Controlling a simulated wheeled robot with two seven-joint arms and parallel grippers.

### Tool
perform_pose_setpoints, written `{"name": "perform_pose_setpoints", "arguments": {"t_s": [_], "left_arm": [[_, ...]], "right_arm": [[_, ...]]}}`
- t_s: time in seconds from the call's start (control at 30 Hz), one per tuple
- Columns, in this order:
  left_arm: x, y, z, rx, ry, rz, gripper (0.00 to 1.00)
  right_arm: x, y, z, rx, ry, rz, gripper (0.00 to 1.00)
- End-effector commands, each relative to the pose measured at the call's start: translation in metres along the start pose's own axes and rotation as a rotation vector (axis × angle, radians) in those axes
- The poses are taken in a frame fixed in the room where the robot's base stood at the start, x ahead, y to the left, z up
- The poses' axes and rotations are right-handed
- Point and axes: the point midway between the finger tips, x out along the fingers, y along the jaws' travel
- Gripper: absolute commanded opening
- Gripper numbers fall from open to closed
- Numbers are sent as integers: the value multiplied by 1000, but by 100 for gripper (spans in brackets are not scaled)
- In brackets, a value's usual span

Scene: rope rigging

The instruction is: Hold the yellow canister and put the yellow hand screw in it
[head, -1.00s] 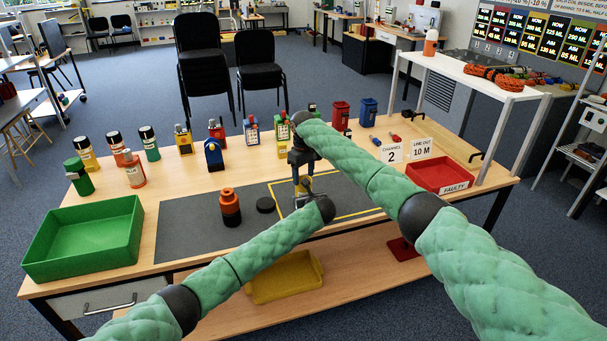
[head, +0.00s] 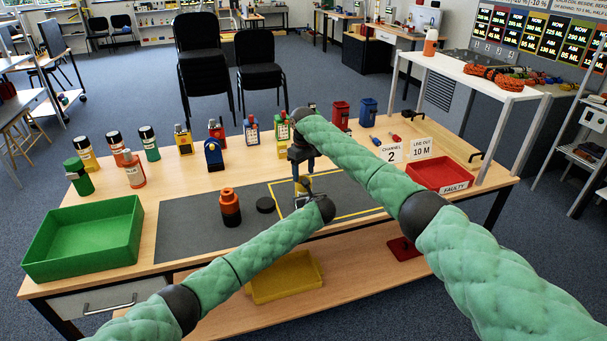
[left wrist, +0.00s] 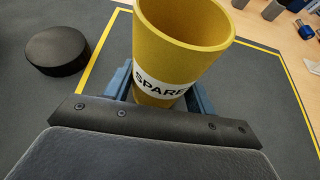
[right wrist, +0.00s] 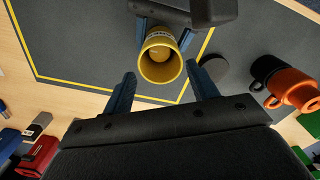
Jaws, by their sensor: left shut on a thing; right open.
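The yellow canister (left wrist: 180,40), with a SPARE label, stands upright between the fingers of my left gripper (left wrist: 158,92), which is shut on it. In the head view, the canister (head: 303,187) is over the yellow-outlined area of the dark mat, partly hidden by my arms. My right gripper (right wrist: 163,88) is open above the canister, its fingers apart and nothing between them. The right wrist view looks into the canister's mouth (right wrist: 160,74). A yellow shape shows inside; I cannot tell whether it is the yellow hand screw or the canister's bottom.
A green tray (head: 85,240) is at the left, a red FAULTY tray (head: 440,175) at the right. Several bottles and small coloured items line the table's back.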

Motion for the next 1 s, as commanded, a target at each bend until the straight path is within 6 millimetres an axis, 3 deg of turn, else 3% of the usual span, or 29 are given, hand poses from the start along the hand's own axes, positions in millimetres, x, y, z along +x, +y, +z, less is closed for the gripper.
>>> {"name": "perform_pose_setpoints", "arguments": {"t_s": [0.7,1.0], "left_arm": [[0,0,0,0,0,0,28],[0,0,0,0,0,0,28]], "right_arm": [[-47,0,0,0,1,-1,58],[-57,0,0,0,0,0,58]]}}
